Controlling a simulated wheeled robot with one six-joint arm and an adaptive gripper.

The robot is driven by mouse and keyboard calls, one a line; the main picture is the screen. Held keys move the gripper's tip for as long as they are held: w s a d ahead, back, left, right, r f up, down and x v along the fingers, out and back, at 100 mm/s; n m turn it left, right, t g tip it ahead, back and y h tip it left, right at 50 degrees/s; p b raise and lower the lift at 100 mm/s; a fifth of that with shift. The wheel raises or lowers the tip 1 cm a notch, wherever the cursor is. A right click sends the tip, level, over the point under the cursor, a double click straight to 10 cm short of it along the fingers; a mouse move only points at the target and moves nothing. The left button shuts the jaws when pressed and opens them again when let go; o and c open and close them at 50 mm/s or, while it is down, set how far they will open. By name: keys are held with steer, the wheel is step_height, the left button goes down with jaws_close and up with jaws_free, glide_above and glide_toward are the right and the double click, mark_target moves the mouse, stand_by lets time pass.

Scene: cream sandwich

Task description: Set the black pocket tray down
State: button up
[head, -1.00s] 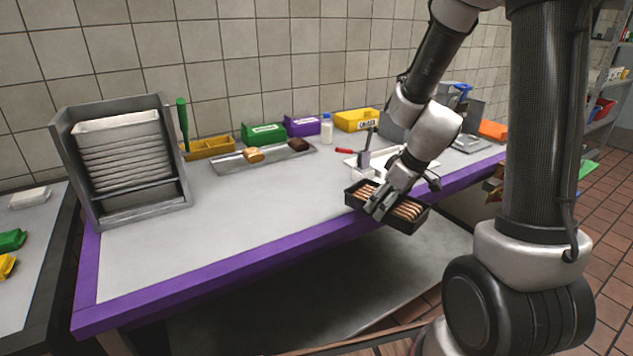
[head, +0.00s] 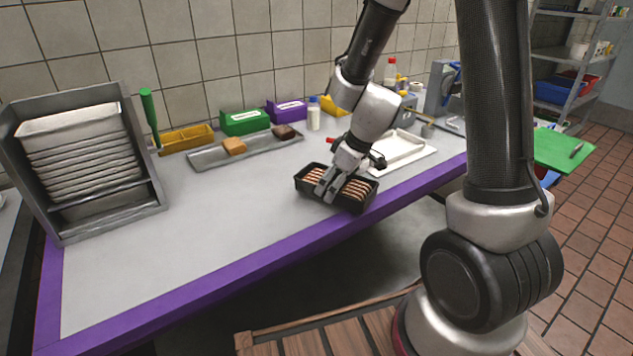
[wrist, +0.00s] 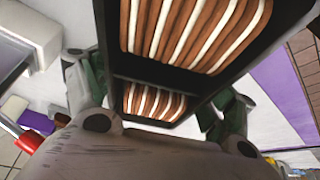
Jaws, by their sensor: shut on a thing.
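The black pocket tray (head: 346,203) holds brown-and-cream striped sandwich pieces in two pockets. In the head view it is at the front part of the worktable, near the purple edge. My gripper (head: 327,186) is shut on the tray across its middle. In the wrist view the tray (wrist: 150,72) fills the upper middle, with a dark divider between the striped pieces and a finger at either side. I cannot tell whether the tray's underside touches the table or hangs just above it.
The grey worktable (head: 190,225) is clear to the left of the tray. A rack of white trays (head: 85,160) stands at the left. A metal tray (head: 215,157) with two small blocks lies behind. A white tray (head: 405,150) lies behind right. Green and purple boxes line the wall.

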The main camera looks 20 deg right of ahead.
mark_target(318, 175)
steer(key=shift+w+a, duration=1.85)
steer(key=shift+w, duration=0.25)
steer(key=shift+f, duration=0.75)
steer(key=o, duration=0.9)
steer(key=shift+f, duration=0.1)
steer(key=shift+c, duration=0.2)
